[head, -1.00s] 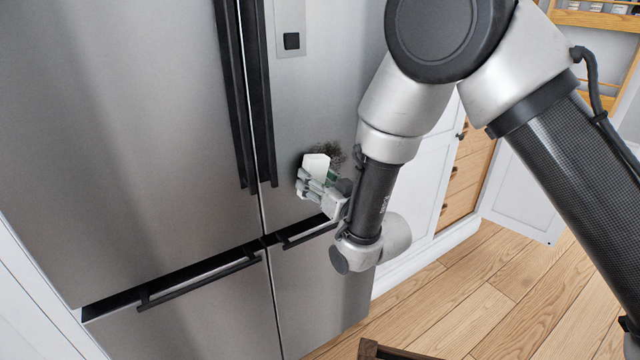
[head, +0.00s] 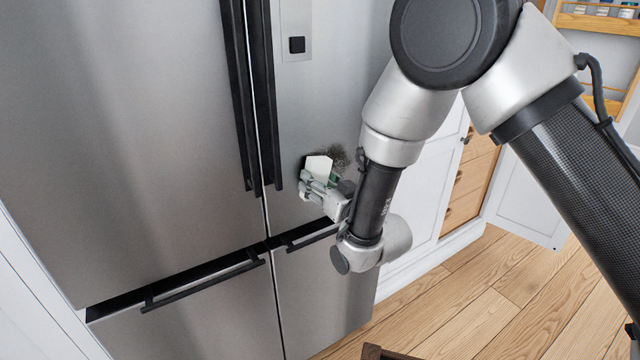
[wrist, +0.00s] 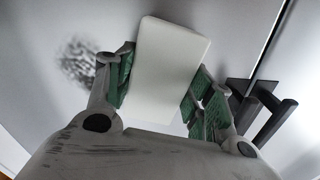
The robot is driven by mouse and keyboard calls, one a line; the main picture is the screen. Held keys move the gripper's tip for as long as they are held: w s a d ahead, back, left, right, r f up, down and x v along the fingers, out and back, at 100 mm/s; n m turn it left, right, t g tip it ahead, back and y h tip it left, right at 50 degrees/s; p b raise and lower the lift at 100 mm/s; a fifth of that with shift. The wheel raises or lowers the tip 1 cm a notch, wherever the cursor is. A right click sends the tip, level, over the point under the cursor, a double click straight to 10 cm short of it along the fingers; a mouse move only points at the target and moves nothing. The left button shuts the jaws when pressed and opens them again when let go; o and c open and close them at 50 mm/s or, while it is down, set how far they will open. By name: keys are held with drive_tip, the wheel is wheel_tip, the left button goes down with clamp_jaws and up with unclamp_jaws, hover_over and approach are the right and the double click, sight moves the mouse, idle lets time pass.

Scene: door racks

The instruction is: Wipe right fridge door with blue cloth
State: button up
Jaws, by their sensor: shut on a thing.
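The right fridge door (head: 318,95) is grey steel with a black vertical handle on its left edge. A dark speckled smudge (head: 338,157) is on its lower part; it also shows at the left in the wrist view (wrist: 78,62). My gripper (head: 318,183) is at the door's lower part, just below and left of the smudge. It is shut on a white, flat, block-like thing (wrist: 165,65), which also shows in the head view (head: 319,165). No blue cloth is visible. I cannot tell whether the white thing touches the door.
The left fridge door (head: 130,130) with its own black handle is beside it. Drawers with black bar handles (head: 205,285) are below. White cabinets and wooden drawers (head: 468,185) stand to the right. A brown wooden edge (head: 385,352) shows at the bottom. The wood floor (head: 470,310) is otherwise open.

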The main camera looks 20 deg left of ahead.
sight(329, 171)
drive_tip(key=shift+w+a, duration=0.35)
drive_tip(key=shift+a, duration=0.05)
drive_tip(key=shift+d, duration=0.1)
drive_tip(key=shift+w+d, duration=1.45)
drive_tip(key=shift+w, duration=0.3)
drive_tip(key=shift+w+d, duration=1.5)
drive_tip(key=shift+w, duration=0.25)
drive_tip(key=shift+w+d, duration=1.45)
drive_tip(key=shift+w, duration=0.3)
drive_tip(key=shift+s+a, duration=0.55)
drive_tip(key=shift+s, duration=0.2)
drive_tip(key=shift+s+a, duration=0.55)
drive_tip(key=shift+s, duration=0.15)
drive_tip(key=shift+s+a, duration=1.7)
drive_tip(key=shift+s, duration=0.2)
drive_tip(key=shift+s+a, duration=1.7)
drive_tip(key=shift+s, duration=0.15)
drive_tip(key=shift+r, duration=1.6)
drive_tip(key=shift+w+d+f, duration=0.1)
drive_tip(key=shift+w+d, duration=2.2)
drive_tip(key=shift+w, duration=0.25)
drive_tip(key=shift+w+d, duration=1.1)
drive_tip(key=shift+w, duration=0.2)
drive_tip(key=shift+w+d, duration=1.1)
drive_tip(key=shift+w, duration=0.25)
drive_tip(key=shift+s+a, duration=0.1)
